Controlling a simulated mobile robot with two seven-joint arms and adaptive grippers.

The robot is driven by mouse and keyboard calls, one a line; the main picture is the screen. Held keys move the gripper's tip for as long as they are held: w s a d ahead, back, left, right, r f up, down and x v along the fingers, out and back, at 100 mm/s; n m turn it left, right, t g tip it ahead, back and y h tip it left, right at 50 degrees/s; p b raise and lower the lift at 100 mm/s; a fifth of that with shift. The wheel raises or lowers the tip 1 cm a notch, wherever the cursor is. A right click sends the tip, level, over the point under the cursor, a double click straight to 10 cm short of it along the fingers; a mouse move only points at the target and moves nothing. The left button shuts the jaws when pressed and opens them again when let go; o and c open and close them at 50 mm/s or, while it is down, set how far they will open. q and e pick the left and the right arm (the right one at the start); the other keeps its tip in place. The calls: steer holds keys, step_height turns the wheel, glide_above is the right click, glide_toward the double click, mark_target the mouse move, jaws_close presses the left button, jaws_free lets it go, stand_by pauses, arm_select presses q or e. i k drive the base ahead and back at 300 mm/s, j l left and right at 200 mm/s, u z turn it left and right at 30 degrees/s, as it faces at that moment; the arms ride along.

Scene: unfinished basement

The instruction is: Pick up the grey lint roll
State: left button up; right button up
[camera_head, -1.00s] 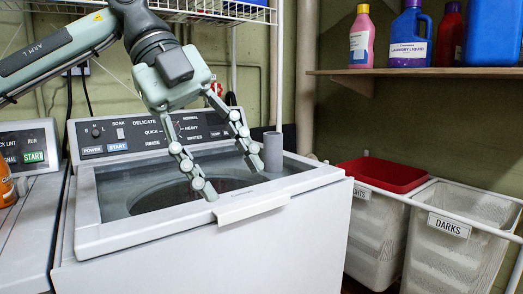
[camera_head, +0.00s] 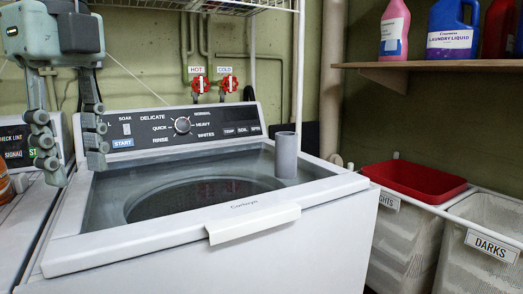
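The grey lint roll (camera_head: 285,156) is a small plain grey cylinder. It stands upright on the right side of the washing machine's top (camera_head: 325,178), beside the lid window. My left gripper (camera_head: 76,170) hangs at the far left of the view, fingers pointing down. Its two fingers are apart with nothing between them. It is well to the left of the roll, in front of the left end of the washer's control panel. My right gripper is not in view.
Behind the washer stands its control panel (camera_head: 222,126); red hot and cold valves (camera_head: 200,84) are on the wall. A shelf (camera_head: 440,66) with detergent bottles is upper right. Below it are laundry hampers (camera_head: 485,240) and a red tray (camera_head: 413,180). Space above the lid is clear.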

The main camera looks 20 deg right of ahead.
mark_target(286, 143)
steer(key=i+l+u, duration=0.1)
steer(key=l, duration=0.25)
steer(key=i+l+u, duration=0.15)
steer(key=l, duration=0.2)
steer(key=l+u, duration=0.1)
steer(key=l, duration=0.3)
steer(key=i+l, duration=0.1)
steer(key=l, duration=0.3)
steer(key=i+l, duration=0.1)
steer(key=l, duration=0.35)
steer(key=i+l, duration=0.1)
steer(key=l, duration=0.3)
